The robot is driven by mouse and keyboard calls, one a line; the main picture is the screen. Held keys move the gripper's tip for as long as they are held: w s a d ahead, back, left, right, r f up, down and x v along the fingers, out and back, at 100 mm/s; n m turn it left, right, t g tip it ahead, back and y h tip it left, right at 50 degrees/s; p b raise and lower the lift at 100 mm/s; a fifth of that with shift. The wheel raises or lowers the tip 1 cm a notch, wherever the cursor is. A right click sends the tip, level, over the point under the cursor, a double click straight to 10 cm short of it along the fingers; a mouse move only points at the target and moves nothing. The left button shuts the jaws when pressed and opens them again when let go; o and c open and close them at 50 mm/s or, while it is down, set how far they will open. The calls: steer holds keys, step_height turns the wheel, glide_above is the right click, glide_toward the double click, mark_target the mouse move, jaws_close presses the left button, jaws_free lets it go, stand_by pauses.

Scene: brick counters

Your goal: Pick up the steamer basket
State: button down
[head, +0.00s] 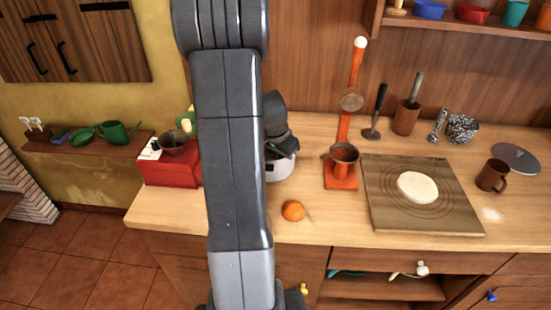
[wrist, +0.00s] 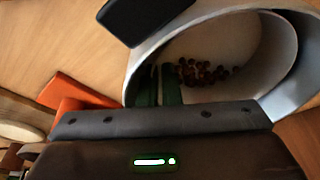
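My gripper (head: 280,138) is partly hidden behind my arm in the head view, at a pale round container (head: 280,168) on the counter. In the wrist view this container (wrist: 285,48) has a wide white rim and holds several small brown bean-like pieces (wrist: 205,73). Two dark green strips stand close together at its near wall. I cannot tell if they are my fingers, or if the gripper is open or shut. No woven steamer basket can be made out; I cannot tell whether this container is it.
An orange stand (head: 341,174) is right of the container, with a board (head: 385,215) bearing pale dough (head: 417,187) beyond. An orange fruit (head: 293,210) lies in front. A red box (head: 168,171) with a pan (head: 175,142) stands left. The counter's front middle is clear.

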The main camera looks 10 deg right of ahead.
step_height(320, 180, up, 14)
steer(key=p, duration=0.4)
steer(key=shift+r, duration=0.25)
stand_by(0.3)
steer(key=shift+f, duration=0.15)
step_height(320, 180, down, 4)
steer(key=b, duration=0.4)
steer(key=shift+f, duration=0.2)
step_height(320, 180, down, 10)
steer(key=shift+r, duration=0.15)
stand_by(0.5)
